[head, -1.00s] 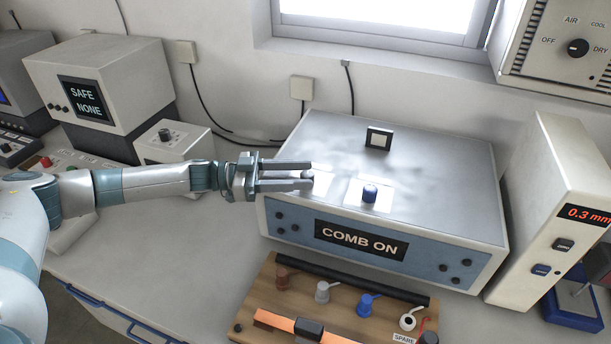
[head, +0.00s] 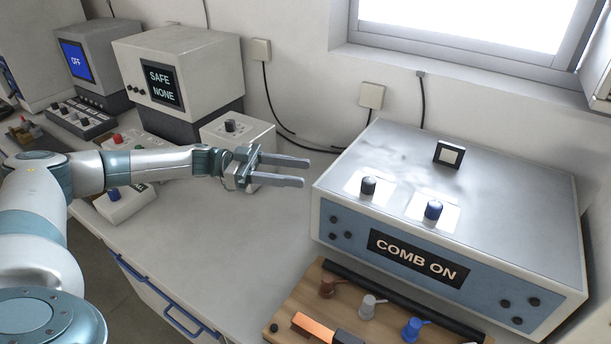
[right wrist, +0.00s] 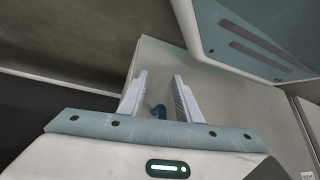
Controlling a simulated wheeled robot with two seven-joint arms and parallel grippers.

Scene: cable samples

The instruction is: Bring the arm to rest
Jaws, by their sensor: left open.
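My left gripper (head: 305,172) is open and empty in the head view. Its two fingers point right, above the bench and just left of the COMB ON box (head: 335,225), apart from its dark knob (head: 368,186) and blue knob (head: 433,210). The left arm stretches in from the left side. My right gripper (right wrist: 160,76) shows only in the right wrist view. Its fingers stand apart with nothing held between them, and a small dark blue thing (right wrist: 159,111) shows beyond the gap.
A wooden board (head: 290,315) with several coloured pieces lies in front of the box. Behind the left forearm stand a white box with a knob (head: 240,133) and the SAFE NONE unit (head: 205,60). The bench (head: 225,255) is clear below the left arm.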

